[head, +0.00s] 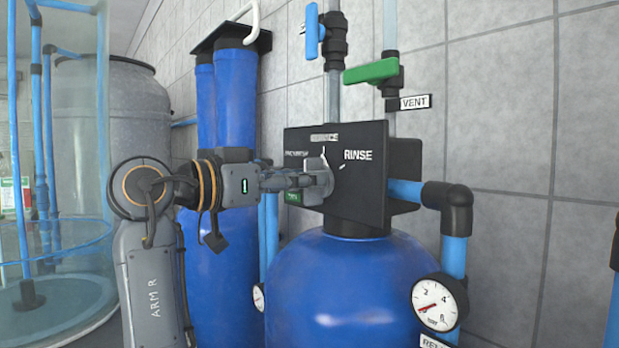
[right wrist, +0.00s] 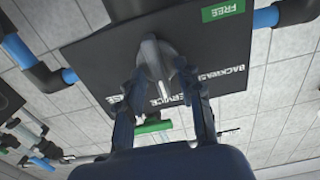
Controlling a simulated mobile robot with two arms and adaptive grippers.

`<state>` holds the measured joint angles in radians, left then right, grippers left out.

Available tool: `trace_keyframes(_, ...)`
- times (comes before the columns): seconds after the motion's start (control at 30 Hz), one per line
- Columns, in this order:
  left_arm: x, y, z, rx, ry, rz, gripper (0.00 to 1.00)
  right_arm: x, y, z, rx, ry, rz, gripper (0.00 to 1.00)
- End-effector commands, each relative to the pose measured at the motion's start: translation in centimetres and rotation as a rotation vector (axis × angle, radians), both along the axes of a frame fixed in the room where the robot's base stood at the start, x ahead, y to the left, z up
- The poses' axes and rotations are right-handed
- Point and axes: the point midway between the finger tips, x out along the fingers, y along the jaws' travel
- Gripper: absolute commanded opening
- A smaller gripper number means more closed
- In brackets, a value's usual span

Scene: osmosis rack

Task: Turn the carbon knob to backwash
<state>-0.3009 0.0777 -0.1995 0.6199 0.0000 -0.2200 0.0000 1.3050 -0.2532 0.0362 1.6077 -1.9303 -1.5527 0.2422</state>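The carbon knob (right wrist: 153,66) is a grey round dial with a raised grip bar, on a black panel (head: 360,200) above a blue tank. The panel reads SERVICE at the top, BACKWASH at the left and RINSE at the right. The knob's bar points roughly towards SERVICE. My right gripper (head: 318,182) reaches the knob from the left and partly hides it. In the right wrist view my right gripper (right wrist: 161,72) has one finger on each side of the knob; whether both press on it is unclear. My left gripper is out of view.
A green valve handle (head: 371,71) and a blue one (head: 312,30) sit on pipes above the panel. Blue filter housings (head: 233,100) stand behind my right arm. A pressure gauge (head: 438,302) is at lower right. The tiled wall is close behind.

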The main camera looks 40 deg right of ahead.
Motion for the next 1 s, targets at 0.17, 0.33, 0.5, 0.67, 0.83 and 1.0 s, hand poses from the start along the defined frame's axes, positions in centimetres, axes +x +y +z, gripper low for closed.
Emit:
trace_keyframes(0.17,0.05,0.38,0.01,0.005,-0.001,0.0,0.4,0.0,0.0,-0.01,0.0,0.0,0.0,0.36)
trace_keyframes(0.33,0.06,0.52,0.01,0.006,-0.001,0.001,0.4,0.0,-0.02,-0.01,0.0,0.0,0.0,0.01)
trace_keyframes(0.5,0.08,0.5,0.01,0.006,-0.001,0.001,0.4,0.0,-0.04,-0.01,0.0,0.0,0.0,0.0)
trace_keyframes(0.67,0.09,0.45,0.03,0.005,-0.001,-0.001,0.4,0.01,-0.04,0.0,0.001,0.013,0.0,0.0)
trace_keyframes(0.83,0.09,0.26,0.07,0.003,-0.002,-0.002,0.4,0.05,-0.06,0.01,0.008,0.068,0.0,0.0)
trace_keyframes(1.0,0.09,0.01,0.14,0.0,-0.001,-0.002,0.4,0.14,-0.06,0.02,0.02,0.176,0.0,0.0)
